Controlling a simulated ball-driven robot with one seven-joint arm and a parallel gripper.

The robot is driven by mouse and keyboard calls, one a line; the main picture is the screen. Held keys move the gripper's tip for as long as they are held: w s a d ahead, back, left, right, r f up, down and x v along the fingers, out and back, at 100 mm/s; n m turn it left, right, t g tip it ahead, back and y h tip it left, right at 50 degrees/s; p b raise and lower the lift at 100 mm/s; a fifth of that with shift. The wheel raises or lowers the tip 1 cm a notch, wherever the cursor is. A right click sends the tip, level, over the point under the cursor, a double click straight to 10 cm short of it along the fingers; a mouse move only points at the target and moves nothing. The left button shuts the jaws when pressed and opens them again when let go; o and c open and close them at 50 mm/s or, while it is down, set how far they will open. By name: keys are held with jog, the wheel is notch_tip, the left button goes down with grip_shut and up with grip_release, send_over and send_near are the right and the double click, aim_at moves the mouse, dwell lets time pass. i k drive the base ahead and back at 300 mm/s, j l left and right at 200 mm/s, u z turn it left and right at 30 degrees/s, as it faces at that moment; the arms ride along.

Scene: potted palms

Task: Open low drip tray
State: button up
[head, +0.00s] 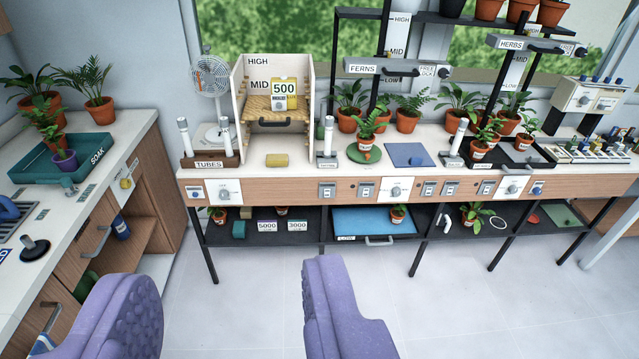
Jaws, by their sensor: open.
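The low drip tray (362,222) is a flat blue tray on the dark lower shelf under the long bench. A "LOW" label (346,238) and a dark bar handle (379,241) are on its front edge. The front looks about level with the shelf front. A small potted plant (398,213) stands at its right part. My gripper (230,275) shows as two purple fingers in the foreground, wide apart and empty. It is well short of the bench, and its right finger is lower in the picture than the tray and to the left of the handle.
The lower shelf (263,232) also holds tags marked 5000 and 3000 and another plant. Dark bench legs (417,250) stand near the tray. A wooden counter (100,165) with a green soak tray (62,158) is at left. The tiled floor before the bench is clear.

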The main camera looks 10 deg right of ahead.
aim_at(365, 222)
jog(key=i+z, duration=0.2)
jog(key=i, duration=0.3)
jog(key=i+j+z, duration=0.15)
jog(key=i, duration=0.3)
jog(key=i+j+z, duration=0.2)
jog(key=i, duration=0.25)
